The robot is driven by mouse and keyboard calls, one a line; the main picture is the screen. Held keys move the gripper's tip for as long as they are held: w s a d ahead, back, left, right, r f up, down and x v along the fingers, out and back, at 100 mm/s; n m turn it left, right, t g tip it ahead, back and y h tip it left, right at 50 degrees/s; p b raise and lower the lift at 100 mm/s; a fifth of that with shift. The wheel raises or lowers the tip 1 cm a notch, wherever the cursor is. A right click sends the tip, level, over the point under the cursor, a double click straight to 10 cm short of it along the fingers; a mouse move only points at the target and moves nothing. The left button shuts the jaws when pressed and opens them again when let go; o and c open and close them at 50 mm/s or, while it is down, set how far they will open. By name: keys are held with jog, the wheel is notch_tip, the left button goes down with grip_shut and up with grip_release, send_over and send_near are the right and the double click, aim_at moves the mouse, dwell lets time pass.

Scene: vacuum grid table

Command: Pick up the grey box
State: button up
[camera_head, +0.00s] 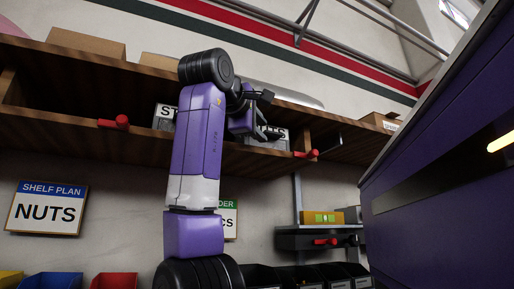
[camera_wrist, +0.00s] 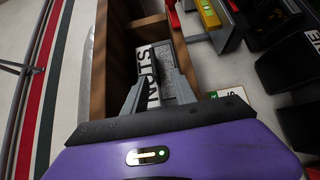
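A grey box (camera_wrist: 174,82) with a white label reading "NUTS" sits in the wooden shelf, in the wrist view. My gripper (camera_wrist: 160,76) has its two grey fingers spread apart, reaching over the near part of the box. I cannot tell whether the fingers touch its sides. In the head view my gripper (camera_head: 262,131) is at the shelf opening, in front of a grey labelled box (camera_head: 279,134) that it partly hides.
The wooden shelf (camera_head: 80,125) has red clamps (camera_head: 114,122) on its front edge. Another labelled box (camera_head: 164,117) stands left, behind my arm. Cardboard boxes (camera_head: 86,43) lie on top. A purple cabinet (camera_head: 450,150) stands at right; coloured bins (camera_head: 115,281) are below.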

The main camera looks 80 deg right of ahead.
aim_at(266, 131)
jog(key=d, duration=0.1)
jog(key=d+p, duration=0.1)
jog(key=d+r, duration=0.1)
jog(key=d, duration=0.1)
jog(key=shift+s+p, duration=0.3)
jog(key=shift+s, duration=0.05)
jog(key=shift+d+f, duration=0.1)
jog(key=shift+d, duration=0.35)
jog(key=shift+c, duration=0.4)
grip_shut()
jog(key=shift+s, duration=0.1)
